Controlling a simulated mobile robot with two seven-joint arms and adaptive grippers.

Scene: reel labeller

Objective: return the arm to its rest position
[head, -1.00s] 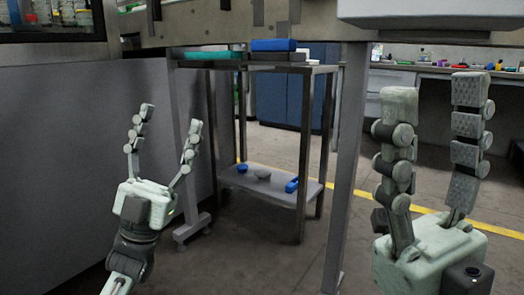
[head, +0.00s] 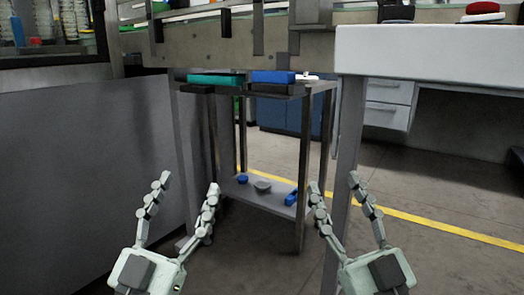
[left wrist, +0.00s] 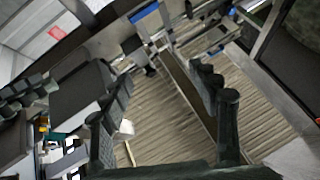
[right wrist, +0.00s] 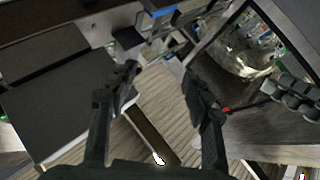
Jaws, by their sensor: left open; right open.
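My left gripper (head: 186,196) is open and empty, with its fingers pointing up in front of the grey panel at the left of the head view. My right gripper (head: 335,190) is open and empty at the lower middle, its fingers in front of the metal table leg in the picture. In the left wrist view the left gripper's fingers (left wrist: 165,115) are spread with nothing between them. In the right wrist view the right gripper's fingers (right wrist: 165,95) are also spread and empty. Both grippers stand side by side at about the same height.
A metal shelf stand (head: 260,205) is beyond the grippers, with a teal box (head: 216,80) and a blue box (head: 273,77) on top. Small blue and grey items lie on its lower shelf. A white-topped table (head: 430,55) is at right; a grey panel (head: 80,165) bounds the left.

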